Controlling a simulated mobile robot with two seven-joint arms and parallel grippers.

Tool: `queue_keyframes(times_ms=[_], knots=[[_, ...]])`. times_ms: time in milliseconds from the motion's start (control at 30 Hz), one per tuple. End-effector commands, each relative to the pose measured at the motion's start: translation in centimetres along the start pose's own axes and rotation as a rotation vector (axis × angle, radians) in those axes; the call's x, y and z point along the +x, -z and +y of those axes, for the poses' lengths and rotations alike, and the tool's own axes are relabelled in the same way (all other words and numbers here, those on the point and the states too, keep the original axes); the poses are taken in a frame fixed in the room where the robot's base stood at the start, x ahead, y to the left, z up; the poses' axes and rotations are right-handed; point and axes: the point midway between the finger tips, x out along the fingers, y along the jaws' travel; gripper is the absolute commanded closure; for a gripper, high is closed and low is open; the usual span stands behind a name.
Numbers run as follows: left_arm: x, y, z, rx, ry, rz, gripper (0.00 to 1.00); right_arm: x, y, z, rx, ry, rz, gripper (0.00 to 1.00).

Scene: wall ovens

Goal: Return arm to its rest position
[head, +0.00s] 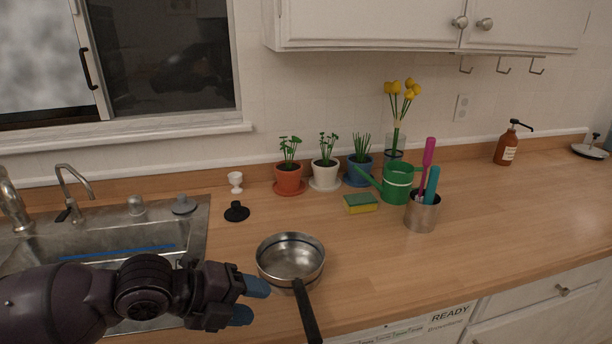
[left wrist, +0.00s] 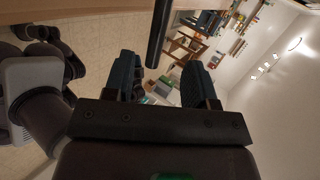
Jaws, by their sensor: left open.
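My left gripper (head: 254,301) is open and empty, with two blue fingertips pointing right, just left of the pan's black handle in the head view. In the left wrist view its two dark fingers (left wrist: 160,85) are spread apart, and the black pan handle (left wrist: 159,35) shows at the top between and beyond them. The steel pan (head: 290,258) sits on the wooden counter, its handle (head: 307,315) pointing toward the front edge. I cannot tell whether a finger touches the handle. My right gripper is not in the head view.
The sink (head: 105,235) lies at left under my left arm. Potted plants (head: 289,178), a green watering can (head: 398,183), a sponge (head: 361,203) and a steel cup (head: 422,212) stand behind the pan.

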Motion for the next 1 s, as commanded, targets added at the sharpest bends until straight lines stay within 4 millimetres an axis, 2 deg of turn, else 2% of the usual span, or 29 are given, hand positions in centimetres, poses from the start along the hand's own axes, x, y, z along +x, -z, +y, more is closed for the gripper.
queue_keyframes(times_ms=[233,467,667,800,1000], knots=[[1.7,3.1,3.0,-0.309,-0.013,-0.046,0.49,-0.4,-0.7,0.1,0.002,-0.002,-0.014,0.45],[1.6,4.6,6.8,-0.736,-0.018,-0.193,0.49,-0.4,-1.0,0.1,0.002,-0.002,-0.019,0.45],[0.0,5.2,11.4,-1.163,-0.014,-0.392,0.49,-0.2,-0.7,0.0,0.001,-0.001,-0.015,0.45],[-2.1,6.0,15.6,-1.480,-0.009,-0.572,0.49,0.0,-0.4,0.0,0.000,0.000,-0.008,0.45],[-5.3,7.5,20.6,-1.818,0.005,-0.809,0.49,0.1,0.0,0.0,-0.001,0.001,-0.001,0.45]])
